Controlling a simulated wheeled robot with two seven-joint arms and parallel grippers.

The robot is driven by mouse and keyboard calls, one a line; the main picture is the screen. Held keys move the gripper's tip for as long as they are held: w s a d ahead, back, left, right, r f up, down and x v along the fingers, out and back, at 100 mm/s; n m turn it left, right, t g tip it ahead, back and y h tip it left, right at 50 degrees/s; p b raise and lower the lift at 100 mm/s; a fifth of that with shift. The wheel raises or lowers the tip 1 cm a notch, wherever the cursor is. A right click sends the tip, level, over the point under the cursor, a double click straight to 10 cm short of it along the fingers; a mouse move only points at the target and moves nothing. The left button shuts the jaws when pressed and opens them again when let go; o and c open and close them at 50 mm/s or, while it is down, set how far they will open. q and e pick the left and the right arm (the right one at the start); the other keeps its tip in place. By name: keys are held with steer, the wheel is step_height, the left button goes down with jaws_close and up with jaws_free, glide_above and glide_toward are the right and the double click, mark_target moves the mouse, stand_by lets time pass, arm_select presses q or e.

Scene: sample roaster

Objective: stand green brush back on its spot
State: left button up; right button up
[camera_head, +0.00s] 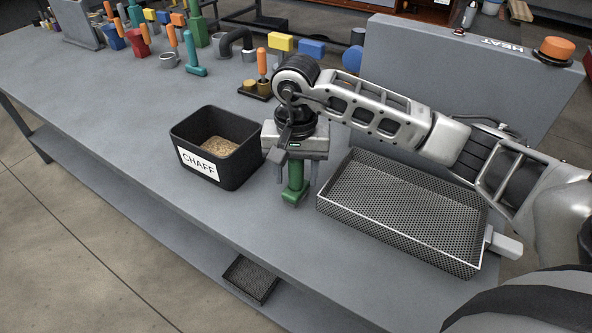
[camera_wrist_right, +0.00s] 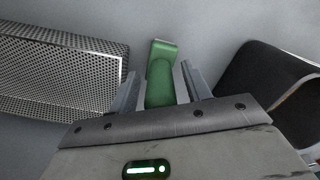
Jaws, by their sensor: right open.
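The green brush (camera_head: 295,184) is on the grey bench between the chaff bin and the mesh tray. My right gripper (camera_head: 296,180) is above it with its fingers pointing down, one on each side of the brush. In the right wrist view the green brush (camera_wrist_right: 161,75) lies between the two open fingers (camera_wrist_right: 160,88), with a gap visible at its sides. The upper part of the brush is hidden by the gripper body. My left gripper is not in view. The brush's spot cannot be told for certain.
The black chaff bin (camera_head: 235,172) stands close left of the gripper. The perforated metal tray (camera_head: 400,209) lies close on its right. A grey HEAT panel (camera_head: 440,60) rises behind my arm. Several coloured tools stand at the back left. The bench's left front is clear.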

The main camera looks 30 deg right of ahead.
step_height(320, 180, up, 12)
steer(key=shift+r, duration=0.2)
stand_by(0.7)
